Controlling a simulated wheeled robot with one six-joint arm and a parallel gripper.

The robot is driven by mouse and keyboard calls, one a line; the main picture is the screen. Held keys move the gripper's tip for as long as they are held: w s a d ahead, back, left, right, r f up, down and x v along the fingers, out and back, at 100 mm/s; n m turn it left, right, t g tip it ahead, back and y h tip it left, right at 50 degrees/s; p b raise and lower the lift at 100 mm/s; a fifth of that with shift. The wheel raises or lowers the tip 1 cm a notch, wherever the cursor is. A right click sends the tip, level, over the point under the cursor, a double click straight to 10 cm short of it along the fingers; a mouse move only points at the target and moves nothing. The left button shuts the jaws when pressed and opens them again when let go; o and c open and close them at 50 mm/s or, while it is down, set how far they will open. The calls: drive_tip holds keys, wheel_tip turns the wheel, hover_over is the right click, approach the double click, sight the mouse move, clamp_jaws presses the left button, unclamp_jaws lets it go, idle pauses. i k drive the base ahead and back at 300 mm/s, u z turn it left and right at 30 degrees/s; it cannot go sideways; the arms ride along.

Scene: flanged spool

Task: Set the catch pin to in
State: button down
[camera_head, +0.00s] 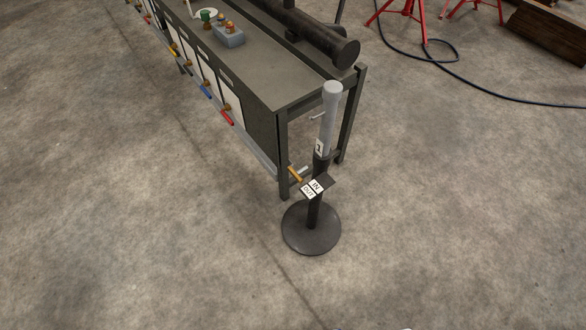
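A stand with a round dark base (311,228) and a dark lower post (315,212) stands in the middle of the view. A light grey tube (328,120) rises from it, with a numbered white label and a small side peg. A plate on the post carries a white IN label (315,187) and a white OUT label (308,192). A short orange-yellow handle (295,174), likely the catch pin, sticks out to the left just above the labels. Its exact setting is too small to tell.
A long grey bench (255,75) with colored valve handles runs up and left just behind the stand. A thick dark pipe (315,32) lies along it. Red stands (420,12) and a black hose (480,85) are at the upper right. Concrete floor is clear in front and right.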

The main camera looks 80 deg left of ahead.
sight(295, 174)
drive_tip(key=u, duration=0.6)
drive_tip(key=i, duration=0.75)
drive_tip(key=u, duration=1.15)
drive_tip(key=i, duration=0.35)
drive_tip(key=u, duration=0.35)
